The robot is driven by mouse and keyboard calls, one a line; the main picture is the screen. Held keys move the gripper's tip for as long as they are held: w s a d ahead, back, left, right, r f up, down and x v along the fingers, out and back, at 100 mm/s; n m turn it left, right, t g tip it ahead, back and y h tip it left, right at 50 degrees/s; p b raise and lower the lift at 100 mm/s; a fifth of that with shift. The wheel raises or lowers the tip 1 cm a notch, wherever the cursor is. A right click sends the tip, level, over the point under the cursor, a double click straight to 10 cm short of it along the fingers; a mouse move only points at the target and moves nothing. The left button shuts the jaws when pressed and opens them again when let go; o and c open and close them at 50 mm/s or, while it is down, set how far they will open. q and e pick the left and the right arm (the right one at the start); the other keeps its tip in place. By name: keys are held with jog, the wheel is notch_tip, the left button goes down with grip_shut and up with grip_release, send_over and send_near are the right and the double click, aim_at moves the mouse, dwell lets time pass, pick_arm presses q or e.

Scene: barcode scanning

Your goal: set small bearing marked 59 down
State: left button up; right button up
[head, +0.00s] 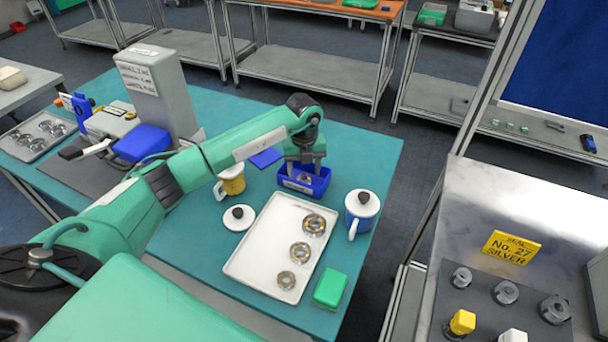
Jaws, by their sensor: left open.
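My left gripper (304,168) is open, pointing down at a small blue bin (315,190) on the teal table. A small metal ring, seemingly a bearing (304,178), shows in the bin just below the fingers. Its marking is too small to read, and the fingers partly hide it. A white tray (262,256) in front of the bin holds three bearings: a large one (314,234), a middle one (300,261) and a small one (286,289). My right gripper is not in view.
A green box (330,289) lies by the tray. A metal bench (475,200) is at right.

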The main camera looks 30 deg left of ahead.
pick_arm(q)
notch_tip(320, 180, up, 10)
jog(key=b, duration=0.2)
jog(key=shift+b, duration=0.3)
